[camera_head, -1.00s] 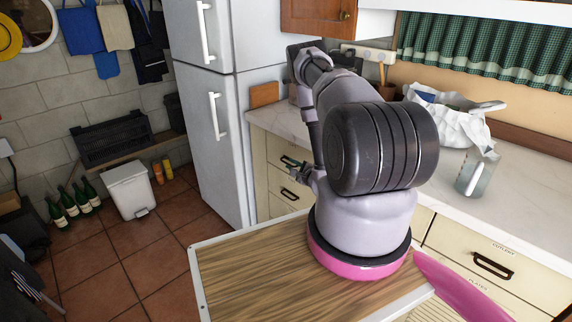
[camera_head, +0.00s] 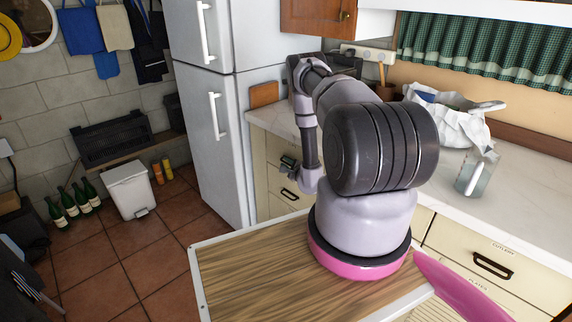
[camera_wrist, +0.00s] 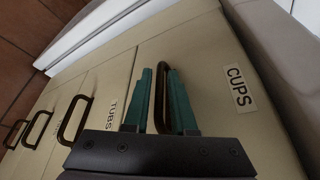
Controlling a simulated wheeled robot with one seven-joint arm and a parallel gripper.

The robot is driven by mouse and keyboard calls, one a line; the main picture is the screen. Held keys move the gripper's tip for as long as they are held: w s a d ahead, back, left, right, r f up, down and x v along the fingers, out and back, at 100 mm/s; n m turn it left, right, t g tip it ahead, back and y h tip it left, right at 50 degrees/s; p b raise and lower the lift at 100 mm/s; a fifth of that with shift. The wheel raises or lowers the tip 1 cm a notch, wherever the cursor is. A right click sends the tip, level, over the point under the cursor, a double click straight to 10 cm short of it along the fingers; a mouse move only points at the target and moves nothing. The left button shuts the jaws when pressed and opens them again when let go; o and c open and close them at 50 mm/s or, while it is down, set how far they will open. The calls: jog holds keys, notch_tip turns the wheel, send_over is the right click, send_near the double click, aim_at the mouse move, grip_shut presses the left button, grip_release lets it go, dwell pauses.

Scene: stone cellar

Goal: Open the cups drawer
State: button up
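The cups drawer (camera_wrist: 218,120) is a cream front labelled "CUPS" in the wrist view, where it looks closed. Its dark looped handle (camera_wrist: 160,72) stands out from the front. My gripper (camera_wrist: 164,85) has green fingers apart at this handle, with part of the loop between them and part behind the right finger. I cannot tell whether the fingers touch it. In the head view, my gripper (camera_head: 290,163) is small at the cream drawer fronts beside the fridge, partly hidden by my arm.
A drawer labelled "TUBS" (camera_wrist: 100,95) and more handled drawers lie to the left in the wrist view. The white fridge (camera_head: 222,150) stands left of the drawers. The counter (camera_head: 520,190) is above them. Tiled floor (camera_head: 130,250) is open at left.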

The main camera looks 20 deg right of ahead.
grip_shut()
dwell(1.4)
